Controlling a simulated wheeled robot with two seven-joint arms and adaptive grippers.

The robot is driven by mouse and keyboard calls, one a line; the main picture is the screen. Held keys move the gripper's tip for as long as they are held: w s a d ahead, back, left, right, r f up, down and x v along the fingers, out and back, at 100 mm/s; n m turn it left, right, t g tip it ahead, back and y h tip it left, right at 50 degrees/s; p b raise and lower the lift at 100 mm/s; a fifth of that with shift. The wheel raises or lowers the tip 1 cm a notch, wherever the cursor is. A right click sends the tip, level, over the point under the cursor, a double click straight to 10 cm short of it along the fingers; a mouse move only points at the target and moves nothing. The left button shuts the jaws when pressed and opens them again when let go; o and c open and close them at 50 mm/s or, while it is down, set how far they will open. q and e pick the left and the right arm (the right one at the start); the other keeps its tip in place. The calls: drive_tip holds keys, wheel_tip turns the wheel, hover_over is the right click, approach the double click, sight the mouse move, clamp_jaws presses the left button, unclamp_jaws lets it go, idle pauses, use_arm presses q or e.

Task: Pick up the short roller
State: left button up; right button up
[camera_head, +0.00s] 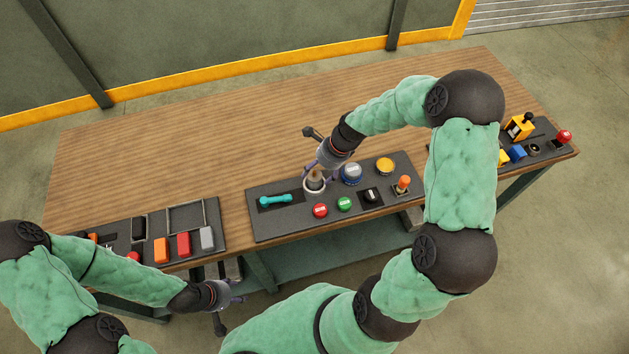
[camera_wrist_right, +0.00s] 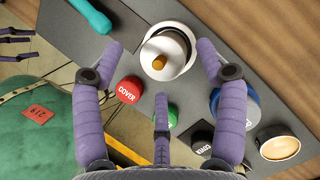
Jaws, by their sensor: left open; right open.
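The peg also shows in the head view (camera_head: 315,184). My right gripper (camera_head: 318,172) is open above it. In the right wrist view its purple fingers (camera_wrist_right: 160,60) spread around the white ring, with the peg between them; contact cannot be told. My left gripper (camera_head: 236,293) is open and empty in front of the table, low and left of the middle panel.
Beside the ring are a teal handle (camera_head: 275,199), a red button (camera_head: 320,210), a green button (camera_head: 344,203), a blue-ringed knob (camera_head: 351,173) and a yellow button (camera_head: 385,166). Other panels lie left (camera_head: 207,215) and right. The table's back (camera_head: 215,130) is clear.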

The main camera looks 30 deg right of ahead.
sight(316, 172)
drive_tip(key=x, duration=0.3)
drive_tip(key=shift+w+d, duration=0.1)
drive_tip(key=shift+r, duration=0.1)
clamp_jaws()
